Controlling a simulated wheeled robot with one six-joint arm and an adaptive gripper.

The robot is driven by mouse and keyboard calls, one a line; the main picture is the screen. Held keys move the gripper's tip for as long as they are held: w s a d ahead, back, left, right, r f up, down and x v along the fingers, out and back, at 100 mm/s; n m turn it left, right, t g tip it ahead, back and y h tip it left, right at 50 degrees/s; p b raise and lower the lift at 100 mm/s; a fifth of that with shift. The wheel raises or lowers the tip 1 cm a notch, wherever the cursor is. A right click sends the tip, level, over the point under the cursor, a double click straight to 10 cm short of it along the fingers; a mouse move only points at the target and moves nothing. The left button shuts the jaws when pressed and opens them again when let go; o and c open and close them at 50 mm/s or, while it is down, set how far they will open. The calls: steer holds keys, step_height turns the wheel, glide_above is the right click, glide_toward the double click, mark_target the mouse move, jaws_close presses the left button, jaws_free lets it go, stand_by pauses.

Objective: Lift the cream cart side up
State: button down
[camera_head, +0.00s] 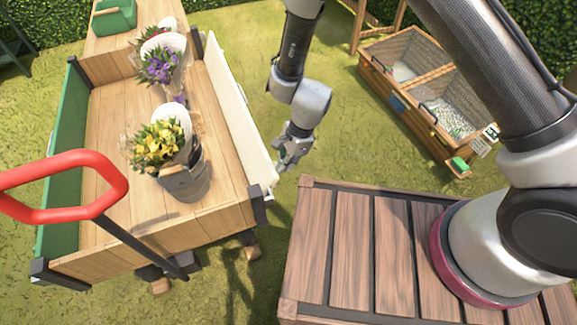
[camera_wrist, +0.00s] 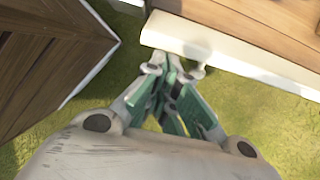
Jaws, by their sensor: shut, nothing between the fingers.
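The cream cart side (camera_head: 237,115) is the long pale panel on the right of the wooden cart. It leans outward from the cart bed, though its exact tilt is hard to tell. My gripper (camera_head: 281,162) is just outside the panel's outer edge, near its front end. In the wrist view, the shut, empty fingertips (camera_wrist: 171,73) are by the edge of the cream side (camera_wrist: 235,60). I cannot tell whether they touch it. The cart bed (camera_head: 110,145) is light wood, and the opposite green side (camera_head: 62,165) stands upright.
A metal bucket (camera_head: 188,182), yellow flowers (camera_head: 156,145) and purple flowers (camera_head: 161,66) are in the cart. A red handle (camera_head: 62,163) rises at front left. A slatted wooden platform (camera_head: 352,250) is close at right; a narrow strip of grass separates it from the cart.

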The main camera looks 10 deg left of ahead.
mark_target(267, 179)
steer(key=s+a+r, duration=0.1)
steer(key=s+a, duration=0.1)
steer(key=a, duration=0.1)
steer(key=s+a+r, duration=0.1)
steer(key=a, duration=0.1)
steer(key=shift+s+a+r, duration=0.1)
steer(key=shift+a+r, duration=0.1)
steer(key=shift+r, duration=0.15)
steer(key=shift+f, duration=0.15)
stand_by(0.9)
